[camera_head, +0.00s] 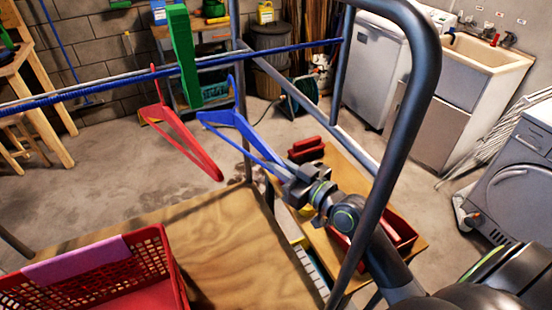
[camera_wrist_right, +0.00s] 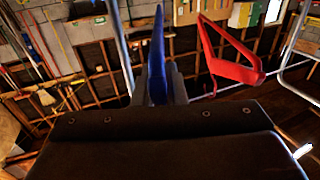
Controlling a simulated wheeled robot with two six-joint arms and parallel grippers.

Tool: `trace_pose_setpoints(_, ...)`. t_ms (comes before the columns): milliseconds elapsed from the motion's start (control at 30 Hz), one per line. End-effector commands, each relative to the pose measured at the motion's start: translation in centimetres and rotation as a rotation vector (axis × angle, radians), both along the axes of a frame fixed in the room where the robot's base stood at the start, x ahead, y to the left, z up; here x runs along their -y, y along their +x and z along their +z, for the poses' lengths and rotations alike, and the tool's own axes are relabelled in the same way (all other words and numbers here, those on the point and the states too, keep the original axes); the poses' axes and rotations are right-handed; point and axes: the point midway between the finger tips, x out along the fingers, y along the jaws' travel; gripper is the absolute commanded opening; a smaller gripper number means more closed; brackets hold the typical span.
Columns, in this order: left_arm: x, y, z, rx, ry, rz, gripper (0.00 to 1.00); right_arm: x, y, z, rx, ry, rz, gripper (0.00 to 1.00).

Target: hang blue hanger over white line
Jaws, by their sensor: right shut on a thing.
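The blue hanger (camera_head: 236,122) is held by one end in my right gripper (camera_head: 293,178), which is shut on it. Its hook points up and appears just below the lines in the head view; I cannot tell its depth against them. The hanger also rises between the fingers in the right wrist view (camera_wrist_right: 157,62). The white line (camera_head: 100,82) runs across the upper left of the head view, close beside a blue line (camera_head: 100,91). A red hanger (camera_head: 184,142) hangs left of the blue one; it also shows in the right wrist view (camera_wrist_right: 232,60). My left gripper is not in view.
A green item (camera_head: 184,55) is on the lines, close to the blue hanger. A dark metal tube frame (camera_head: 424,80) stands at the right, beside my right arm. A red basket (camera_head: 160,262) with a purple cloth (camera_head: 76,260) is at the lower left, near a brown tabletop (camera_head: 225,225).

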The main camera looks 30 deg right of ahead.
Motion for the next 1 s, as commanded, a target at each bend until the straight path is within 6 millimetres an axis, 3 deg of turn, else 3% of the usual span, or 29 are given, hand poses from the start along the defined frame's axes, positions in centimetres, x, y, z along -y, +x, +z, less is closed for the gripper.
trace_pose_setpoints(1000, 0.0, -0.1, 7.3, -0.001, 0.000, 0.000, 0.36, 0.0, -0.3, 8.3, 0.002, 0.001, 0.000, 0.00)
